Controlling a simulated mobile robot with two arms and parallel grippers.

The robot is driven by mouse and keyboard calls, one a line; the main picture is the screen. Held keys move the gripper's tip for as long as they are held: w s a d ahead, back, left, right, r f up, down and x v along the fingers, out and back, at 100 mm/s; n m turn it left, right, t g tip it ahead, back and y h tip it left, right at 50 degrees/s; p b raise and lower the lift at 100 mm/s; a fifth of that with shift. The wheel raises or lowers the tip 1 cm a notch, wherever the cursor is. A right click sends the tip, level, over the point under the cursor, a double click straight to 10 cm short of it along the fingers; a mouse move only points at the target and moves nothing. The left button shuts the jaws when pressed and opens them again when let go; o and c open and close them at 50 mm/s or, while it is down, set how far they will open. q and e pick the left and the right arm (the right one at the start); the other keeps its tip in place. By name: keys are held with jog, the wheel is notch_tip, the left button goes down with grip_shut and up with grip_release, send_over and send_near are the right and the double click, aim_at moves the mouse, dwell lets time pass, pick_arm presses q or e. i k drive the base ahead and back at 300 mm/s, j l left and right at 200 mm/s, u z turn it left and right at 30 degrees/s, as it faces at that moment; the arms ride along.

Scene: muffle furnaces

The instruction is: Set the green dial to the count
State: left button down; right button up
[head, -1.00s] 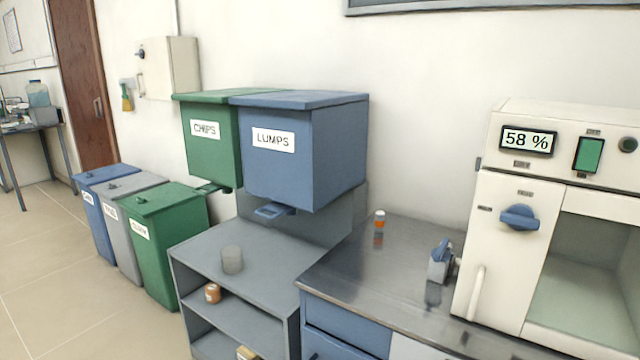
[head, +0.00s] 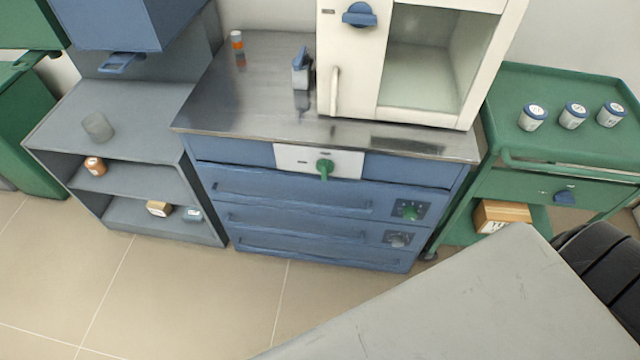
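A green knob (head: 325,168) sits on a white panel (head: 290,158) at the top front of the blue cabinet (head: 230,153). A second green dial (head: 410,211), on a dark square plate, is on the right of a drawer front lower down. A similar grey dial (head: 397,240) is below it. The markings are too small to read. Three white jars with dark blue lids, the left jar (head: 532,117), the middle jar (head: 573,115) and the right jar (head: 611,114), stand on the green cart (head: 510,90). Neither of my grippers is in view.
A grey shelf (head: 135,102) is at left. A grey flat surface fills the bottom right; I cannot tell what it is. The floor before the cabinet is clear.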

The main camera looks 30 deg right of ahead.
aim_at(410, 213)
jog(key=z, duration=1.6)
